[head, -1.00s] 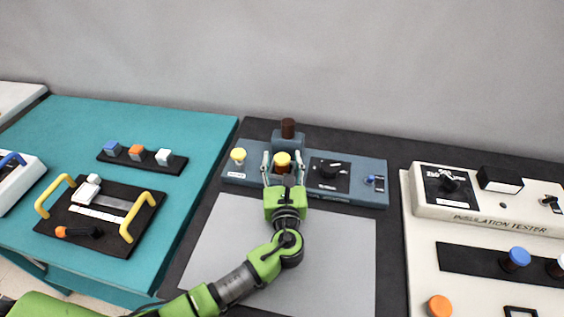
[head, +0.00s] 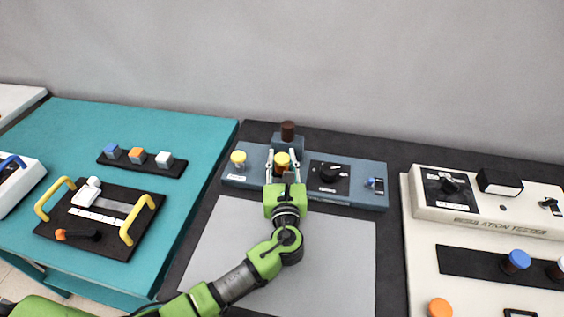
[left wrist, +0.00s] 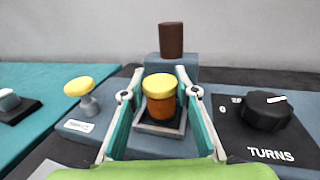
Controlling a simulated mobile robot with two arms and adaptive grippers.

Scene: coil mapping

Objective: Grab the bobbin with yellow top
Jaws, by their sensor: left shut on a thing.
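The bobbin with yellow top (left wrist: 160,98) has a copper-brown body and stands upright in a dark square seat on the blue-grey device (head: 349,199). It also shows in the head view (head: 282,161). My left gripper (head: 283,158) comes from the front with one finger on each side of the bobbin, shut on its body just under the yellow cap. In the left wrist view the fingers of my left gripper (left wrist: 159,97) flank the bobbin closely. The bobbin's lower front is partly hidden by the gripper in the head view. My right gripper is not in view.
A yellow-topped knob (head: 238,157) stands left of the bobbin. A dark brown cylinder (head: 288,130) rises behind it. A black turns dial (head: 330,173) is to the right. An insulation tester (head: 470,215) stands at far right.

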